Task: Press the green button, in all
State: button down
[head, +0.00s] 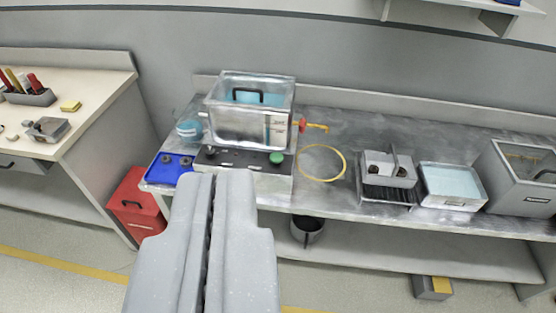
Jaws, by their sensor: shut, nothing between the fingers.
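The green button (277,158) is a round cap at the right end of a control panel (247,161). The panel is at the front of a clear tank unit (249,110) with a black handle. The unit stands on the metal bench. My gripper (221,172) is in the lower middle of the head view, shut and empty. Its fingertips show just below the panel's front edge, left of the green button. I cannot tell how far the tips are from the panel. The gripper covers part of the panel's front.
A blue tray (170,169) lies left of the panel. A yellow ring (322,162) lies to the right, near a red and yellow tap (312,127). A water tray (452,184) and a grey bin (522,178) stand further right. A red box (135,205) is on the floor.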

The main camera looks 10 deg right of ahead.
aim_at(276, 158)
jog(key=k, duration=1.25)
jog(key=z, duration=0.4)
jog(key=i, duration=2.2)
jog(key=u, duration=0.5)
